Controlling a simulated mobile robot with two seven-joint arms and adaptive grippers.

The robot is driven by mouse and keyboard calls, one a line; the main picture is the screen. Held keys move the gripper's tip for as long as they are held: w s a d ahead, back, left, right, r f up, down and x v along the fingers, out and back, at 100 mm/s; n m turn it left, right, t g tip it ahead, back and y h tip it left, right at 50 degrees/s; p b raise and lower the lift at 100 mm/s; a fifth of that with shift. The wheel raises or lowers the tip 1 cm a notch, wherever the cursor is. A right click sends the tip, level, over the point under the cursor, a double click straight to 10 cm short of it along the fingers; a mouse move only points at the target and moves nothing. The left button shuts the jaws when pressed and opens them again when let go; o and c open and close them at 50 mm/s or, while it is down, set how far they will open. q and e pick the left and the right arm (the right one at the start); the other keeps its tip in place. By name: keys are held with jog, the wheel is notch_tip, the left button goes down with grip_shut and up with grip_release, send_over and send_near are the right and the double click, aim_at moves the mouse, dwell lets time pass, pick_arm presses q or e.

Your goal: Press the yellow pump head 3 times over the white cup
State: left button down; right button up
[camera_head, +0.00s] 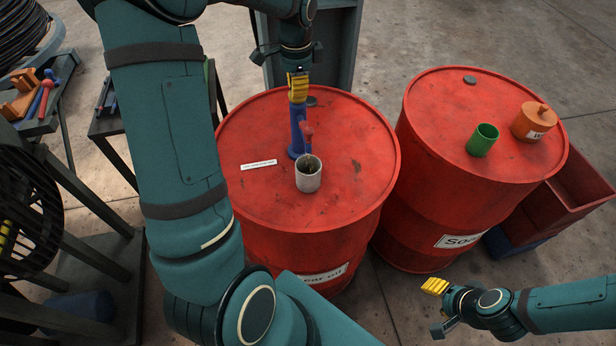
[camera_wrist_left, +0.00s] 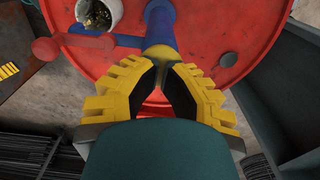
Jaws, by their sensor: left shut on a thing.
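A blue pump (camera_head: 297,135) stands upright on the left red drum. Its yellow pump head shows in the left wrist view (camera_wrist_left: 160,51) at the fingertips. My left gripper (camera_head: 298,88) reaches down over the pump, its yellow fingers closed around the head and hiding part of it. A blue side arm with red parts (camera_head: 306,129) sticks out from the pump; it also shows in the left wrist view (camera_wrist_left: 75,32). The white cup (camera_head: 308,178) stands on the drum in front of the pump, with dark, speckled contents. My right gripper (camera_head: 436,288) is away at the lower right; its opening is unclear.
The left red drum (camera_head: 245,210) carries a white label strip (camera_head: 259,165). The right red drum (camera_head: 440,110) holds a green cup (camera_head: 483,140) and an orange container (camera_head: 534,120). A red bin (camera_head: 575,190) stands at right. Tools lie on a bench (camera_head: 60,75) at left.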

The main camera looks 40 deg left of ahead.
dwell(0.3)
pick_arm(q)
jog(key=shift+r+p, duration=2.55)
jog(key=shift+r, duration=0.45)
jog(key=shift+f, duration=0.2)
jog(key=shift+f+b, duration=1.95)
jog(key=shift+f, duration=1)
jog(key=shift+r, duration=0.2)
jog(key=shift+r+p, duration=2.5)
jog(key=shift+r, duration=0.5)
